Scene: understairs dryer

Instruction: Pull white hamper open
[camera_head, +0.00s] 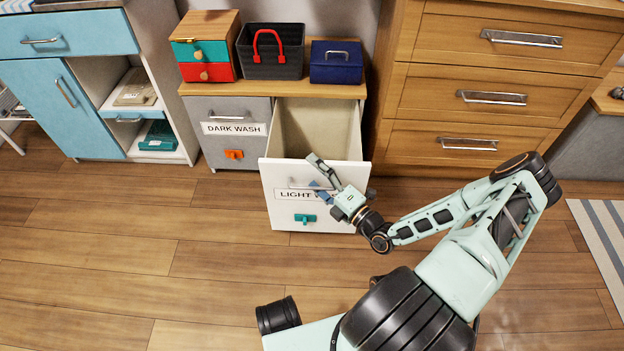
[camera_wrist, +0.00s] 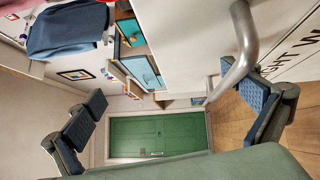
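The white hamper (camera_head: 330,215) stands pulled out from the low wooden cabinet, its beige inside (camera_head: 318,130) showing and looking empty. Its front has a label, partly covered by my gripper, reading "LIGHT W…", and a teal pull (camera_head: 305,218) below. My gripper (camera_head: 319,178) is at the upper front of this hamper. In the wrist view my gripper (camera_wrist: 175,105) has its fingers wide apart. A metal bar handle (camera_wrist: 243,45) on the white front lies between them, close to the right finger. I cannot tell whether they touch.
The grey "DARK WASH" hamper (camera_head: 225,150) is shut at left. A drawer box (camera_head: 205,48), a black basket (camera_head: 272,62) and a blue box (camera_head: 335,62) stand on the cabinet top (camera_head: 290,90). A wooden dresser (camera_head: 480,70) stands close at right. Floor in front is clear.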

